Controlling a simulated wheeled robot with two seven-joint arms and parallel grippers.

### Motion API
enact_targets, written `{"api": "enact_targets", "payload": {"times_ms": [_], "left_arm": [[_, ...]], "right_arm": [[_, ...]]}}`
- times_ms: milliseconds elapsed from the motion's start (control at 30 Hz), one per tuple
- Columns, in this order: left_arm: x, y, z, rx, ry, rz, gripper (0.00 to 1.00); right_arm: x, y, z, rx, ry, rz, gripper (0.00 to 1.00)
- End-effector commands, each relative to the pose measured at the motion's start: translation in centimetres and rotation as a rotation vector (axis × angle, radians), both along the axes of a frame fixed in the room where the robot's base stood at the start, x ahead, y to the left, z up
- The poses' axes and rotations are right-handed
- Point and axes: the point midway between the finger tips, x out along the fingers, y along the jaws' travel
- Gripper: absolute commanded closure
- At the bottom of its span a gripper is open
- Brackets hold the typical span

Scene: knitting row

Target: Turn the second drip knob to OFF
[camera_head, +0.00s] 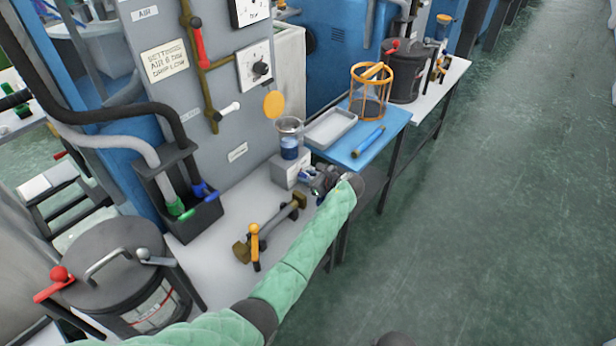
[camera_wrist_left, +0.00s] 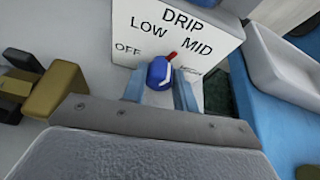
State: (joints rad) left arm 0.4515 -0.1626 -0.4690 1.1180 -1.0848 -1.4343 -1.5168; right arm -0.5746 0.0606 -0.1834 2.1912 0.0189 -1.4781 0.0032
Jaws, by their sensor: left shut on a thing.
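The drip knob (camera_wrist_left: 159,72) is blue with a red tip, on the white DRIP box (camera_wrist_left: 170,22). Its red tip points up and right in the left wrist view, between the words LOW and MID; OFF is to its left. A last label at its right is partly hidden. My left gripper (camera_wrist_left: 160,90) is shut on the knob, one finger on each side. In the head view the left gripper (camera_head: 322,183) is at the front of the white box (camera_head: 284,170), under a clear cup of blue liquid (camera_head: 290,146); the knob is hard to make out there.
A blue table (camera_head: 391,124) with a white tray (camera_head: 330,128) and orange wire basket (camera_head: 371,88) is to the right. A black holder with hoses (camera_head: 178,200) stands left. The floor at right is clear.

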Motion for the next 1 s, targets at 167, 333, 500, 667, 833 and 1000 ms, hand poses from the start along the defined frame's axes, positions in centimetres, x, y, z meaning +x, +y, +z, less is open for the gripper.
{"api": "enact_targets", "payload": {"times_ms": [167, 333, 500, 667, 833, 1000], "left_arm": [[-0.01, -0.02, -0.01, -0.008, -0.009, 0.000, 0.94], [-0.01, -0.02, -0.01, -0.007, -0.010, 0.000, 0.94], [-0.02, -0.01, -0.02, -0.006, -0.009, -0.001, 0.62], [-0.02, -0.01, -0.02, -0.006, -0.009, 0.000, 0.50], [-0.01, -0.01, 0.00, -0.006, -0.009, 0.000, 0.50], [0.08, 0.13, 0.24, -0.006, -0.009, 0.000, 0.50]], "right_arm": [[0.04, 0.01, -0.27, 0.000, -0.001, 0.000, 0.64], [0.03, -0.01, -0.28, 0.000, -0.001, 0.001, 0.64], [-0.03, -0.05, -0.27, -0.001, -0.001, 0.001, 0.64], [-0.06, -0.05, -0.26, -0.001, 0.000, 0.001, 0.64], [-0.06, -0.04, -0.25, -0.001, 0.001, 0.001, 0.64], [0.16, 0.10, -0.18, 0.002, -0.008, 0.000, 0.64]]}}
